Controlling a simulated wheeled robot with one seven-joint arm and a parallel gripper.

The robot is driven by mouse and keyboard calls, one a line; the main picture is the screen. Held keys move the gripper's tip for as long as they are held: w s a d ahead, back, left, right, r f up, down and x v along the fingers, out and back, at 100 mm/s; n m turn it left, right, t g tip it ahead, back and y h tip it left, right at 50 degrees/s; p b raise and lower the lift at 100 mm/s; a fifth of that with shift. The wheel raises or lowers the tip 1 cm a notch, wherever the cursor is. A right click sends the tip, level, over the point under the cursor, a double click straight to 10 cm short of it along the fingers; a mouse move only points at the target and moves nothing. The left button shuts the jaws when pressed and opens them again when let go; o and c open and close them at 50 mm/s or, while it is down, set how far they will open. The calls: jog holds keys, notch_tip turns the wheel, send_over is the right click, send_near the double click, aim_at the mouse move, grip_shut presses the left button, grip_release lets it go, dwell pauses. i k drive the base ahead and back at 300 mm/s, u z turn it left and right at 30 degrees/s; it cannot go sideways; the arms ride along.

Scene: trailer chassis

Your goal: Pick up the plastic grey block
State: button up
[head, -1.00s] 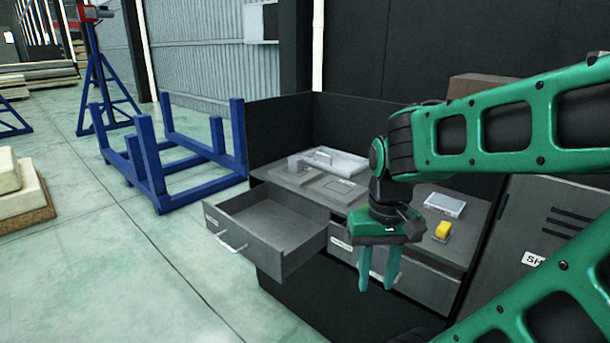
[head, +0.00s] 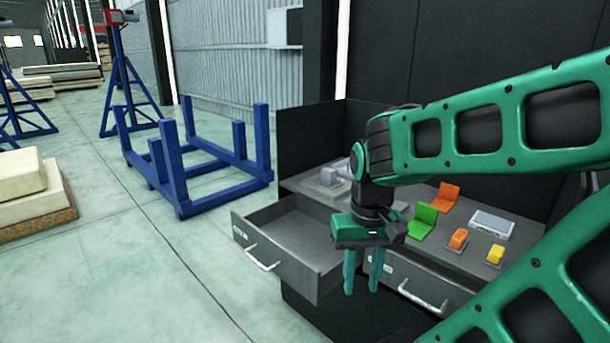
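A small grey block (head: 329,176) sits at the back left of the grey workbench top (head: 310,187), above the open drawer. Its material is hard to tell at this size. Beside it, a larger light grey item is partly hidden behind my arm. My gripper (head: 362,284) points down with its two green fingers apart and nothing visible between them. It hangs in front of the bench, at the right side of the open drawer, to the right of and lower in the picture than the block.
The open drawer (head: 300,245) looks empty and juts out at the left. On the bench's right are a green bracket (head: 423,221), an orange bracket (head: 446,196), an orange block (head: 458,239), a yellow block (head: 495,255) and a flat grey box (head: 491,224).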

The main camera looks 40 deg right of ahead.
aim_at(329, 174)
jog(key=z, duration=0.3)
jog(key=i, duration=0.9)
jog(key=z, duration=0.7)
jog(key=i, duration=0.3)
jog(key=z, duration=0.3)
